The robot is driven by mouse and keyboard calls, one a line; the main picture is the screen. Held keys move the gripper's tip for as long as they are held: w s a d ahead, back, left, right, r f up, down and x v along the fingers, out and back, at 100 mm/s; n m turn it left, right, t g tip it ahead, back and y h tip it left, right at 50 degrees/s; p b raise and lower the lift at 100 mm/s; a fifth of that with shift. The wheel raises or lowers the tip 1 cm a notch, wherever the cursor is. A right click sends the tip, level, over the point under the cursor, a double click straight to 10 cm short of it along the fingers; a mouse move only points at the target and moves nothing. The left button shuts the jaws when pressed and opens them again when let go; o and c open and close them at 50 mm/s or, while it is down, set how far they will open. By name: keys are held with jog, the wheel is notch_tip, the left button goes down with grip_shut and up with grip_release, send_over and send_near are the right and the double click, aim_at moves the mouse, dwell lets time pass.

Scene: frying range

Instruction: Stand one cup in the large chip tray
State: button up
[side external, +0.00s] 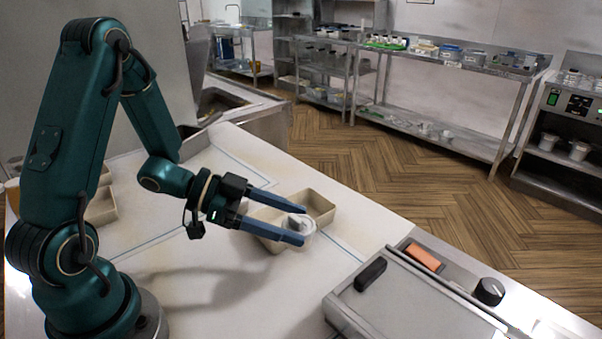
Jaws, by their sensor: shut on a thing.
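My gripper (303,225) reaches in from the left with its two long blue-grey fingers roughly level. It is shut on a small pale cup (299,223), which shows between the fingertips. The beige open-topped chip tray (322,203) lies on the white worktop below and behind the fingers. The cup appears at the tray's near right side; I cannot tell whether it is inside the tray, above it, or touching it. The fingers hide parts of the cup and of the tray's near wall.
More beige trays (103,207) sit at left behind my arm. The worktop (210,270) is clear in front of the tray.

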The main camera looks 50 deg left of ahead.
jog(key=s+a+r, duration=0.2)
jog(key=a+r, duration=0.3)
jog(key=a, duration=0.3)
jog(key=shift+m+g+h, duration=0.3)
jog(key=shift+m+g, duration=0.1)
jog(key=shift+w+a+f, duration=0.2)
jog(key=shift+w+f, duration=0.55)
jog(key=shift+f, duration=1)
jog(key=shift+w+a+f, duration=0.2)
jog(key=shift+w+f, duration=0.55)
jog(key=shift+f, duration=1)
jog(key=shift+w+a+f, duration=0.2)
jog(key=shift+w+f, duration=0.55)
jog(key=shift+f, duration=1)
jog(key=shift+f, duration=0.15)
jog(key=o, duration=1.1)
